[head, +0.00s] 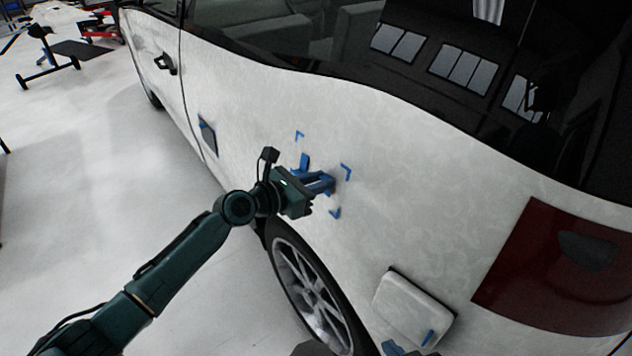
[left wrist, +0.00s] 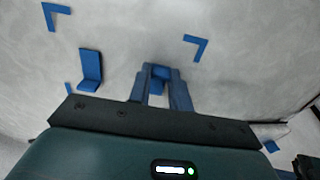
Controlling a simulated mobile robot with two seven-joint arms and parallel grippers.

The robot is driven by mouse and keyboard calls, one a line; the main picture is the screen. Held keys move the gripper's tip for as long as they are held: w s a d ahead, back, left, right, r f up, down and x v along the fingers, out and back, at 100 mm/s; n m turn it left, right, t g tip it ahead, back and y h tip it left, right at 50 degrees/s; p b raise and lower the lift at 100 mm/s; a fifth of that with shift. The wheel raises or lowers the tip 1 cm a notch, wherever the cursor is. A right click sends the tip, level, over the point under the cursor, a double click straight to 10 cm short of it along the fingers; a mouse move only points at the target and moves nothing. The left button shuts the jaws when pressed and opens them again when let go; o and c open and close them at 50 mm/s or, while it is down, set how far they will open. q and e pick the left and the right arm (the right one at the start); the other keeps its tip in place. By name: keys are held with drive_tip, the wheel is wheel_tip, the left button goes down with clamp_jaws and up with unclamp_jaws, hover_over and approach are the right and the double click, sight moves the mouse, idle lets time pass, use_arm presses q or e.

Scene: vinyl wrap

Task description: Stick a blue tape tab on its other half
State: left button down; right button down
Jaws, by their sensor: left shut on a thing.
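My left gripper (head: 328,181) has its blue fingers against or very close to the white car side (head: 420,200), above the rear wheel. In the left wrist view my left gripper (left wrist: 160,78) is shut on a small blue tape tab (left wrist: 159,72), partly hidden between the fingertips. A separate blue tape tab (head: 305,162) stands out from the panel beside it, and also shows in the left wrist view (left wrist: 90,68). Blue corner marks (head: 346,171) surround this area. What seem to be my right gripper's blue fingers (head: 391,347) show at the bottom edge, mostly cut off.
A white rounded flap (head: 413,306) with a blue tape piece (head: 428,338) stands at the lower right, near the rear wheel (head: 305,285). A red tail light (head: 550,270) is at the right. The floor (head: 110,160) left of the car is clear nearby.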

use_arm(q)
drive_tip(key=shift+w+d, duration=0.15)
drive_tip(key=shift+d, duration=0.05)
idle(1.5)
drive_tip(key=c, duration=1.2)
unclamp_jaws()
drive_tip(key=p+v, duration=0.1)
drive_tip(key=v, duration=1.2)
drive_tip(key=s+a+f+m+y, duration=0.3)
drive_tip(key=s+f+m, duration=0.6)
drive_tip(key=m, duration=0.5)
drive_tip(key=s+a+f+m+t+y, duration=0.1)
drive_tip(key=s+a+f+m+y, duration=0.2)
drive_tip(key=s+f+m+y, duration=0.3)
drive_tip(key=s+f+m, duration=0.4)
drive_tip(key=s+m, duration=0.2)
drive_tip(key=m, duration=0.2)
drive_tip(key=shift+s, duration=0.3)
